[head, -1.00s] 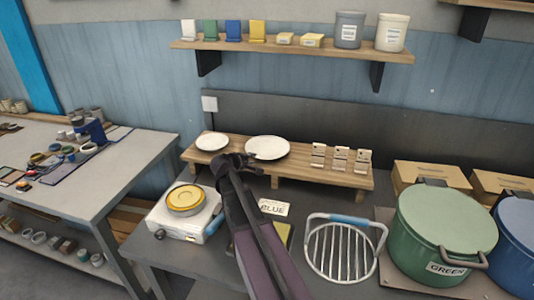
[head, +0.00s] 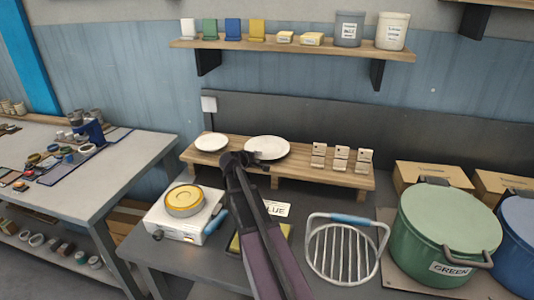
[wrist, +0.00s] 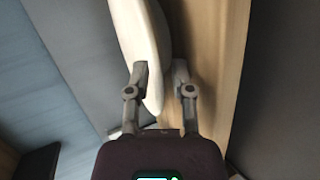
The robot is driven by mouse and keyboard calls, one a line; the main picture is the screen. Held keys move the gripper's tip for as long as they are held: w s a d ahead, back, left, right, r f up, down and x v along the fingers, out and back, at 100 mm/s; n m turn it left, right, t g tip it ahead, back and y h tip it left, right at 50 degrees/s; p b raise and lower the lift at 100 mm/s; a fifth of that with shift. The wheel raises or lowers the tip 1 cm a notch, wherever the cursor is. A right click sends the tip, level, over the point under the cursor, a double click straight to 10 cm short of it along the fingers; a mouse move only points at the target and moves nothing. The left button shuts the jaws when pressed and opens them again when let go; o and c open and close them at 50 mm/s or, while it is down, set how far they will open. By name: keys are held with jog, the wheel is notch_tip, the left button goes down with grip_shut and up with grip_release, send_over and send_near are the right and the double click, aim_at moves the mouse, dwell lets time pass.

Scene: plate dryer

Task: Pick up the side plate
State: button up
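Two white plates lie on the wooden rack: a smaller plate (head: 211,142) at the left end and a larger plate (head: 267,146) to its right. The smaller one looks like the side plate. My gripper (head: 256,156) is at the front-left rim of the larger plate. In the wrist view my gripper (wrist: 160,70) is open, with a white plate's edge (wrist: 150,40) reaching between its fingers. The left finger overlaps the plate's face, and a narrow gap shows by the right finger. Contact cannot be told.
The wooden rack (head: 330,181) also holds several small tags. A shelf (head: 290,48) hangs above.

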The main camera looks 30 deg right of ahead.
dwell(0.5)
grip_shut()
jog(key=shift+r, duration=0.1)
notch_tip(320, 180, up, 10)
jog(key=p, duration=1)
dwell(1.0)
